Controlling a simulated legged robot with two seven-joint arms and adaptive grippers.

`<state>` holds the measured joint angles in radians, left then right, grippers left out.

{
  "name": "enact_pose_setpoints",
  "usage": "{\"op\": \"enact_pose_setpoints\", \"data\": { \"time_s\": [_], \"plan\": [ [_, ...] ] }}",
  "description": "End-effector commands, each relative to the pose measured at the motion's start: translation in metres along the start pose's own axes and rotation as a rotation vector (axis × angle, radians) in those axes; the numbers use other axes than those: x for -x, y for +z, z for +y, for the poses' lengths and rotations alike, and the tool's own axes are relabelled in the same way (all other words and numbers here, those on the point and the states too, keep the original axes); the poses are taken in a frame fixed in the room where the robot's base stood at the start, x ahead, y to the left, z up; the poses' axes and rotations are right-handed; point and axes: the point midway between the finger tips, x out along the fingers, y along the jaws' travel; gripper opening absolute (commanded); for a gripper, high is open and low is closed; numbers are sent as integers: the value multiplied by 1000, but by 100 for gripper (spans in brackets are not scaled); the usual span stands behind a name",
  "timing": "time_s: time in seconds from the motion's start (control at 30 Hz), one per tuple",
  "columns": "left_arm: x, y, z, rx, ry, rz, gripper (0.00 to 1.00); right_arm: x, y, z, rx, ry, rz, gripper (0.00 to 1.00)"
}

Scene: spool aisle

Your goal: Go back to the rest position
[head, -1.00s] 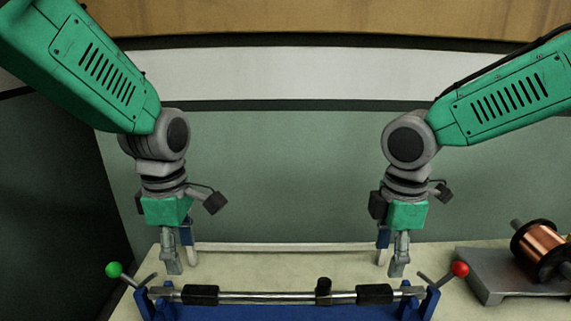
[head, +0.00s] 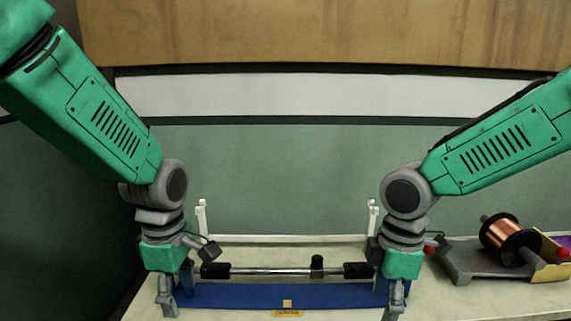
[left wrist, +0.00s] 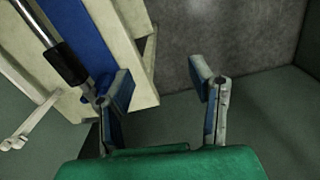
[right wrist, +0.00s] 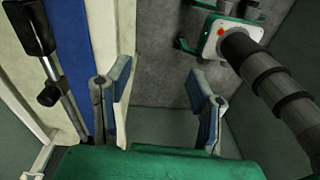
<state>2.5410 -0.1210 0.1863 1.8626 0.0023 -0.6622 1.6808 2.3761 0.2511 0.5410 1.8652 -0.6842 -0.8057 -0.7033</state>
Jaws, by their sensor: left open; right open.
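My left gripper (head: 175,298) points down at the near left of the bench, open and empty. In the left wrist view its two fingers (left wrist: 165,82) stand apart with nothing between them. My right gripper (head: 387,298) points down at the near right, open. In the right wrist view its fingers (right wrist: 160,88) are also apart and empty. A metal bar (head: 275,272) with black sleeves lies across a blue stand (head: 240,297) between the grippers. It also shows in the left wrist view (left wrist: 63,57). Both grippers are clear of the bar; the stand's ends are partly hidden behind them.
A copper spool (head: 503,237) sits on a grey holder (head: 465,262) at the right of the bench (head: 440,297). White posts (head: 202,217) rise behind the bar. The right wrist view shows a pale unit with a red button (right wrist: 221,31) near dark ribbed parts.

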Motion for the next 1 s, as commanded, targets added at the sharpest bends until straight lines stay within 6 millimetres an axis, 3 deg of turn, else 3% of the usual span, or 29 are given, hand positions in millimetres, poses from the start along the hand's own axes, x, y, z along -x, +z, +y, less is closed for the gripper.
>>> {"op": "enact_pose_setpoints", "data": {
  "time_s": [0.27,0.47,0.6,0.7,0.83,1.0],
  "plan": [
    [-72,-12,-24,-203,4,-12,49,-75,-5,-37,-172,-75,76,49],
    [-157,-26,-65,-468,9,-21,49,-159,1,-84,-441,-148,134,49],
    [-237,-42,-130,-786,12,-19,49,-238,27,-140,-788,-174,137,49],
    [-279,-52,-182,-1030,19,-4,49,-279,60,-178,-1040,-127,108,49],
    [-307,-63,-237,-1288,21,20,49,-306,105,-213,-1277,-19,61,49],
    [-317,-70,-272,-1476,22,46,49,-313,141,-232,-1418,95,28,49]
  ]
}}
